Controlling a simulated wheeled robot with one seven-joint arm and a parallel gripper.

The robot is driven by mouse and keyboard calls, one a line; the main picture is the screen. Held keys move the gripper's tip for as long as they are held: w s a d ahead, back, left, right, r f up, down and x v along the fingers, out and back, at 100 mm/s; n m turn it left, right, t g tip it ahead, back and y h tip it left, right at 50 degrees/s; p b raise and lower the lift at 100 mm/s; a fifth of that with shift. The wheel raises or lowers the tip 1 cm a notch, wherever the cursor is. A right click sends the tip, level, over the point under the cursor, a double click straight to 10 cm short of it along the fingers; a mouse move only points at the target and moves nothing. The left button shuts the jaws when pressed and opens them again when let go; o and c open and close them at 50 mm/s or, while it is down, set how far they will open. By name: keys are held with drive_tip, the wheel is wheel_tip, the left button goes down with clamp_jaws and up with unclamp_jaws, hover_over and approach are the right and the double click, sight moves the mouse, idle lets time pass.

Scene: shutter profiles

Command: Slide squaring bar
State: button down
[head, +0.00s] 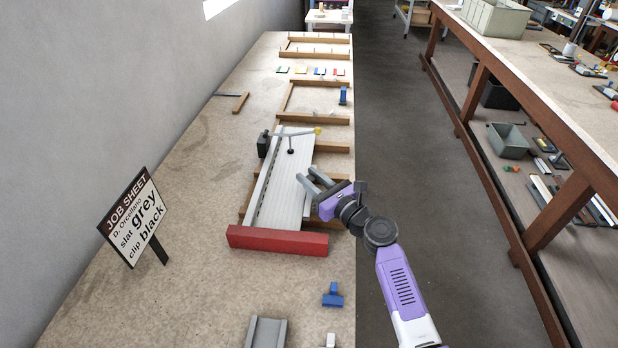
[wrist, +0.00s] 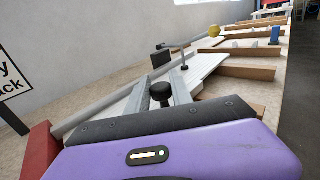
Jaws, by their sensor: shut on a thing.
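My gripper (head: 307,174) reaches in from the right, low over the pale ribbed slats (head: 285,187). Its two grey fingers stand apart. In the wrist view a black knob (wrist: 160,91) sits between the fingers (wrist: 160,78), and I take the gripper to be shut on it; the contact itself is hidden. A long red bar (head: 277,241) lies across the near end of the slats, and its end shows in the wrist view (wrist: 38,152). A long grey strip (head: 262,180) runs along the slats' left side. I cannot tell which bar is the squaring bar.
A clamp arm with a yellow ball (head: 318,130) and a black foot (head: 290,151) crosses the slats' far end. A black block (head: 263,144) stands at its left. A job sheet (head: 133,218) stands at left. Blue (head: 333,295) and grey (head: 266,333) pieces lie nearer.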

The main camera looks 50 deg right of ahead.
drive_tip(key=s+d, duration=0.1)
drive_tip(key=s, duration=0.1)
drive_tip(key=s+d, duration=0.4)
drive_tip(key=shift+s+d, duration=0.2)
drive_tip(key=shift+s, duration=0.2)
drive_tip(key=c, duration=1.1)
unclamp_jaws()
drive_tip(key=shift+c, duration=0.2)
drive_tip(key=s+a, duration=0.1)
drive_tip(key=s, duration=0.7)
drive_tip(key=shift+b, duration=0.3)
drive_tip(key=shift+w, duration=0.1)
